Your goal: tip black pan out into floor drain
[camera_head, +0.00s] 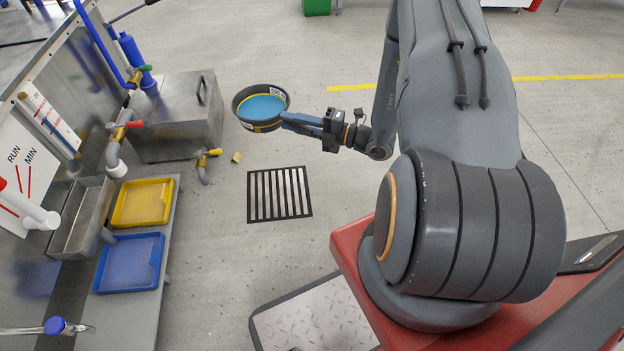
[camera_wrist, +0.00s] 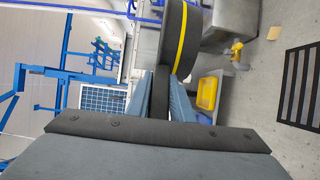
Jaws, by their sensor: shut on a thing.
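The black pan (camera_head: 241,99) has a yellow stripe and holds blue liquid (camera_head: 262,107). It hangs in the air, roughly level, at the end of my outstretched arm in the head view. My gripper (camera_head: 290,121) is shut on the pan's near side. In the wrist view, the pan's dark wall with its yellow stripe (camera_wrist: 184,40) rises from between my gripper's blue fingers (camera_wrist: 162,95). The floor drain (camera_head: 280,194) is a dark-framed grate on the floor, below the pan in the head picture. The drain also shows at the right of the wrist view (camera_wrist: 299,85).
A steel tank (camera_head: 175,118) stands left of the pan, with a yellow-handled tap (camera_head: 208,160) at its lower front. A bench holds a yellow tray (camera_head: 143,203) and a blue tray (camera_head: 130,262). A small tan block (camera_head: 237,157) lies on the floor. Floor around the drain is clear.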

